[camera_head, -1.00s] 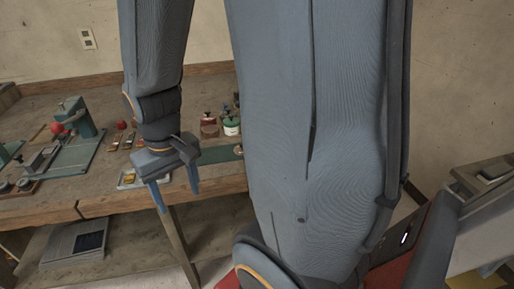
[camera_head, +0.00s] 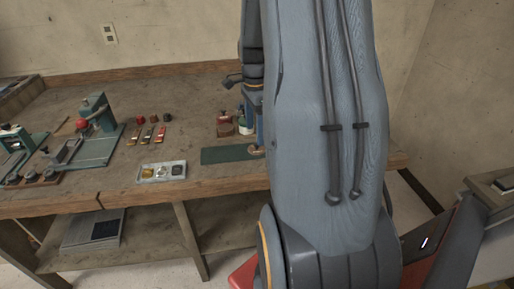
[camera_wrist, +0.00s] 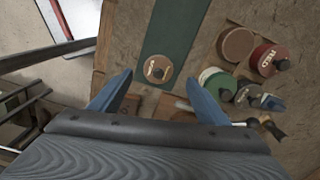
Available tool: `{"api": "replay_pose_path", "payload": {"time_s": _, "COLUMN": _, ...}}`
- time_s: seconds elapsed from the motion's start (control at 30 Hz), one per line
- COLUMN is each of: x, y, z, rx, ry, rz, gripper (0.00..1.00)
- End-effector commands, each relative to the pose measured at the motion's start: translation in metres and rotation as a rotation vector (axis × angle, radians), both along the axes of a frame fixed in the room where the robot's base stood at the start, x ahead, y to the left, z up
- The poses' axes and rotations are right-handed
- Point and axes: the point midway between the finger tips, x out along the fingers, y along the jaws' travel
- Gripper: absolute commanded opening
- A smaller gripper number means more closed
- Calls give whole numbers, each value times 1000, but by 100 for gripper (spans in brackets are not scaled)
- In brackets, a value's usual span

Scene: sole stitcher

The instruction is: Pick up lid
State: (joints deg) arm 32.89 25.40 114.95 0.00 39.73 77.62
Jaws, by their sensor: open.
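A round tan-brown disc with pale lettering, which looks like a lid (camera_wrist: 158,69), lies on the dark green mat (camera_wrist: 167,25) in the wrist view. In the head view the mat (camera_head: 222,155) lies on the bench, with a tan round piece (camera_head: 257,150) at its right end, partly hidden by my arm. My gripper (camera_wrist: 158,98) is open, its two blue fingers apart with nothing between them. The lid shows just beyond the fingertips, centred across the gap. In the head view my arm hides most of the gripper.
A red jar (camera_wrist: 262,57), a green-and-white jar (camera_wrist: 219,86) and a plain brown disc (camera_wrist: 238,44) stand to the right of the mat in the wrist view. On the bench (camera_head: 110,195), a white tray (camera_head: 161,172) and a green machine (camera_head: 96,119) stand left of the mat.

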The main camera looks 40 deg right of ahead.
Motion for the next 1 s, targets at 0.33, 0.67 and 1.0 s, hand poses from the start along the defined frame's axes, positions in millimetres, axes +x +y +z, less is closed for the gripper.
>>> {"api": "replay_pose_path", "payload": {"time_s": 0.33, "x": -4, "y": -1, "z": -38, "rx": 1, "ry": 2, "rz": 4, "gripper": 69}}
{"api": "replay_pose_path", "payload": {"time_s": 0.67, "x": -3, "y": -1, "z": -55, "rx": 0, "ry": -1, "rz": 4, "gripper": 69}}
{"api": "replay_pose_path", "payload": {"time_s": 1.0, "x": -3, "y": -1, "z": -55, "rx": 0, "ry": -1, "rz": 4, "gripper": 31}}
